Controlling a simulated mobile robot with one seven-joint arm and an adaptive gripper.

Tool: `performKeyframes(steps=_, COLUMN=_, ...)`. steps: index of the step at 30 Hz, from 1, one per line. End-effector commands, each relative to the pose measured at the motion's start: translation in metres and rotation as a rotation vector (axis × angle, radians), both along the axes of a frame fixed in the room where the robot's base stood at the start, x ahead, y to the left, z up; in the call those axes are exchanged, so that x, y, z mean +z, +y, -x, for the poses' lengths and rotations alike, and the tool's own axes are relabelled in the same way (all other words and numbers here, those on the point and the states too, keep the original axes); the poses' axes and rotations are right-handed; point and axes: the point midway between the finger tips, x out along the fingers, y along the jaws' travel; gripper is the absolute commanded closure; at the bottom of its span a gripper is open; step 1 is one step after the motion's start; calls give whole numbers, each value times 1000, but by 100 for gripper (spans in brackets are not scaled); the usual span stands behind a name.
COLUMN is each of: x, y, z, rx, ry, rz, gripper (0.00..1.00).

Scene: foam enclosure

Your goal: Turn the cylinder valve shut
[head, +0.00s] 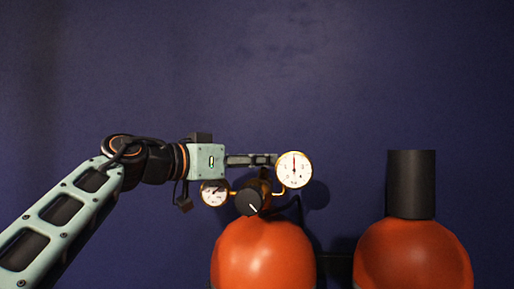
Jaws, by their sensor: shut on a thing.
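My gripper (268,160) reaches in from the left, level, above the left orange cylinder (263,254). Its dark fingers are shut at the top of the brass-coloured cylinder valve (265,186), just left of the large gauge. The fingers and the gauge hide most of the valve's handle, so its turn position cannot be seen. A regulator with a black knob (249,202) bearing a white mark sits below the fingers. The large white gauge (293,169) is right of the fingertips, and a smaller gauge (214,193) is below my wrist.
A second orange cylinder (413,258) with a tall black cap (411,184) stands to the right. A dark bar (335,268) shows between the cylinders. A plain dark blue wall (300,70) is behind everything. The space above the gripper is clear.

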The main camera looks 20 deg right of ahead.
Motion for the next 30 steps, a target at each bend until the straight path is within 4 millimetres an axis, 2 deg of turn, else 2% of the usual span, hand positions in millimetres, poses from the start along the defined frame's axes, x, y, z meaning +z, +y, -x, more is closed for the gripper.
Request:
performKeyframes(steps=1, x=9, y=0, z=-1, rx=-41, ry=3, rz=5, gripper=86)
performKeyframes(steps=15, x=7, y=1, z=-9, rx=-345, ry=1, rz=2, gripper=86)
performKeyframes(steps=30, x=1, y=1, z=-11, rx=-467, ry=0, rz=1, gripper=86)
